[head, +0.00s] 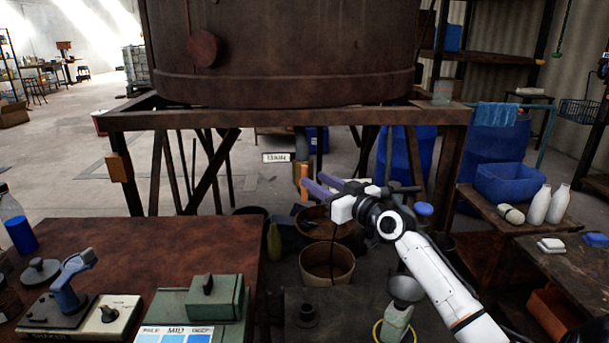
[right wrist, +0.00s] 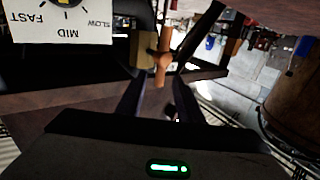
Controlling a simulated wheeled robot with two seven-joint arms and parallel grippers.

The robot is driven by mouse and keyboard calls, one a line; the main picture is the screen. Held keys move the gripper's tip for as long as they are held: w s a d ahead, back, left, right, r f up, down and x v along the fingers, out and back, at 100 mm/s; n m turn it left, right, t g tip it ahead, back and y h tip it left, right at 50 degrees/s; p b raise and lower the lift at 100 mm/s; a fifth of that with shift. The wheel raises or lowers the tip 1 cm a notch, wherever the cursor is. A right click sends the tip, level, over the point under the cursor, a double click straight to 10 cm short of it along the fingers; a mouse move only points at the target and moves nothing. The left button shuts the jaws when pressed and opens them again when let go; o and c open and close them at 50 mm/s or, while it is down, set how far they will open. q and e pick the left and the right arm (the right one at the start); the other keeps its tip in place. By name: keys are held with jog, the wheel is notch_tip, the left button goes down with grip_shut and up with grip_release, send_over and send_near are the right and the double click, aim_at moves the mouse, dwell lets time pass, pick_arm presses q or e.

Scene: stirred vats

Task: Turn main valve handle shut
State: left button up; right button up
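An orange handle (head: 304,184) shows under the vat, below a small white sign (head: 275,157) whose lettering is too small to read surely. In the right wrist view an orange handle (right wrist: 162,66) stands beside a tan block, just beyond and between the fingertips. My right gripper (head: 312,184) reaches in from the right, with its fingers pointing left at the handle. In the right wrist view its two dark fingers (right wrist: 160,88) are apart with nothing held between them. I cannot tell whether the fingers touch the handle. My left gripper is not in view.
The large rusty vat (head: 290,50) rests on a brown frame (head: 250,119) with legs and braces. A brown table (head: 190,250) with instruments is at the front left. Buckets (head: 327,262) stand below the gripper. A side table with white bottles (head: 538,205) is at right.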

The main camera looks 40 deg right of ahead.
aim_at(305, 174)
jog(key=shift+w+d, duration=0.15)
jog(key=shift+w, duration=1.35)
jog(key=shift+w+d, duration=0.15)
jog(key=shift+w, duration=1.3)
jog(key=shift+f, duration=0.1)
grip_shut()
